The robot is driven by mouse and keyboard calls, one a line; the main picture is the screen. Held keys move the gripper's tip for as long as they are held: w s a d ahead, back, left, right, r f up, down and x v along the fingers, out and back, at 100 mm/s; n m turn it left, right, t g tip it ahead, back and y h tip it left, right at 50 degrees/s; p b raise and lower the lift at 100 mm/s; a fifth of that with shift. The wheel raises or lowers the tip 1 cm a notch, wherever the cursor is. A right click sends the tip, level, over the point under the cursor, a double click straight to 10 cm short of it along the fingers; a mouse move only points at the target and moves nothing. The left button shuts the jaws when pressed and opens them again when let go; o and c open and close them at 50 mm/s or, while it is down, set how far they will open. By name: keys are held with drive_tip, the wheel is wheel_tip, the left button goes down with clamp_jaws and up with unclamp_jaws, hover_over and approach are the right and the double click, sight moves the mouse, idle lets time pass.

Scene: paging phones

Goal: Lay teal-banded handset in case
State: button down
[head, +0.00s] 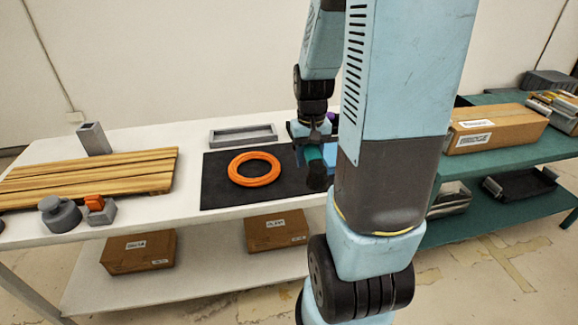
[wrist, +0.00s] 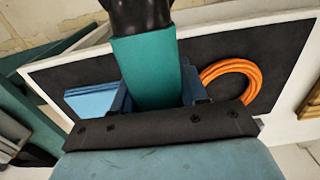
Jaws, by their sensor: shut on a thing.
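The teal-banded handset (head: 315,154) is in my gripper (head: 312,143) in the head view, with its black end (head: 317,177) pointing down over the black mat. In the wrist view the teal band (wrist: 146,72) fills the space between the jaws, and the black end (wrist: 137,15) runs off the top edge. My gripper is shut on the band. A light blue block-like thing (wrist: 88,99) lies on the mat beside the jaws. It shows in the head view (head: 331,156), partly hidden by my arm. I cannot tell whether it is the case. A shallow grey open tray (head: 243,143) stands behind the mat.
An orange cable coil (head: 234,170) lies on the black mat (head: 215,190), left of the handset. A wooden slatted board (head: 90,175) and small grey items fill the white table's left. A green bench (head: 520,152) with a cardboard box (head: 494,129) stands right. The mat's front left is clear.

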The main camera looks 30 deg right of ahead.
drive_tip(key=shift+w+a, duration=0.15)
drive_tip(key=shift+a, duration=0.05)
drive_tip(key=w+f, duration=0.1)
drive_tip(key=w, duration=0.1)
drive_tip(key=w+d+f, duration=0.1)
drive_tip(key=w, duration=0.2)
drive_tip(key=w+d+f, duration=0.1)
drive_tip(key=w+f, duration=0.1)
drive_tip(key=w, duration=0.1)
drive_tip(key=shift+w, duration=0.25)
hover_over(293, 171)
drive_tip(key=f, duration=0.5)
drive_tip(key=shift+s, duration=0.3)
drive_tip(key=shift+w+f, duration=0.3)
drive_tip(key=shift+f, duration=0.35)
wheel_tip(293, 171, down, 3)
drive_tip(key=shift+r, duration=0.15)
drive_tip(key=c, duration=0.6)
unclamp_jaws()
